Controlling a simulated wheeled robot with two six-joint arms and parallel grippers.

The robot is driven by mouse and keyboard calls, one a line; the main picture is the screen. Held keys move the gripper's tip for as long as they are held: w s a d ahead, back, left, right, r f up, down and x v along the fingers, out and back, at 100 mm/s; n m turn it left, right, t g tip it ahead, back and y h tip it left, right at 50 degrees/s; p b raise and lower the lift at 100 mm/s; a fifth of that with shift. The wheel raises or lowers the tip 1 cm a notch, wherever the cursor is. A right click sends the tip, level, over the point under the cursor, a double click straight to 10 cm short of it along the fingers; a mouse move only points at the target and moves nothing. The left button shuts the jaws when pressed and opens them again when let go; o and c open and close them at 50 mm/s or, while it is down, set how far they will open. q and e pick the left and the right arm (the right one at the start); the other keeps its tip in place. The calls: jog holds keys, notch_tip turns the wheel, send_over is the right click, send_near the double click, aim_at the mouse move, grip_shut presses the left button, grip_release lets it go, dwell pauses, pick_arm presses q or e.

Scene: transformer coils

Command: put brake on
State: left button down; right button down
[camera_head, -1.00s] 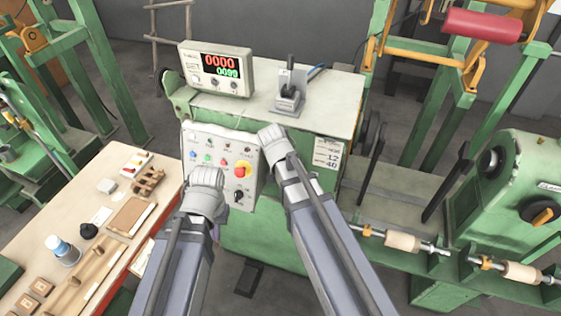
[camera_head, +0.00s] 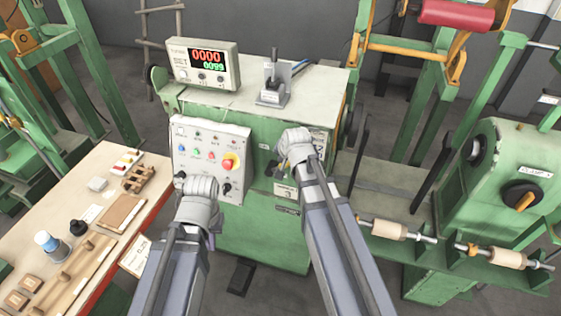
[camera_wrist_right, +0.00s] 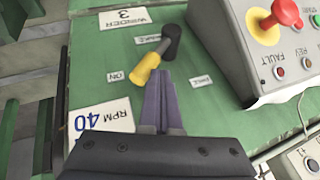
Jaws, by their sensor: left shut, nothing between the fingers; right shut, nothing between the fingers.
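The brake lever shows in the right wrist view, with a yellow grip (camera_wrist_right: 145,72) and a black hub (camera_wrist_right: 173,42) on the green machine front. Its grip points toward the ON label (camera_wrist_right: 116,77), away from the FREE label (camera_wrist_right: 201,82). My right gripper (camera_wrist_right: 163,76) is shut and empty, its tips right beside the yellow grip; I cannot tell whether they touch. In the head view my right gripper (camera_head: 282,165) is at the machine front and largely hides the lever. My left gripper (camera_head: 181,182) is shut, in front of the control panel's lower left.
The control panel (camera_head: 211,142) with a red-and-yellow stop button (camera_head: 230,162) is left of my right gripper. A counter display (camera_head: 204,66) and a small lever unit (camera_head: 272,88) stand on top. A wooden bench (camera_head: 150,160) is at the left.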

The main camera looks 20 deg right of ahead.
jog(key=shift+s+d+f+b, duration=0.6)
jog(key=shift+d+f+b, duration=0.1)
jog(key=shift+d, duration=0.1)
jog(key=shift+s+d+f, duration=0.15)
jog(key=shift+s, duration=0.1)
jog(key=shift+s, duration=0.1)
jog(key=shift+d, duration=0.1)
jog(key=p, duration=0.7)
send_near(289, 165)
jog(key=shift+s+d, duration=0.8)
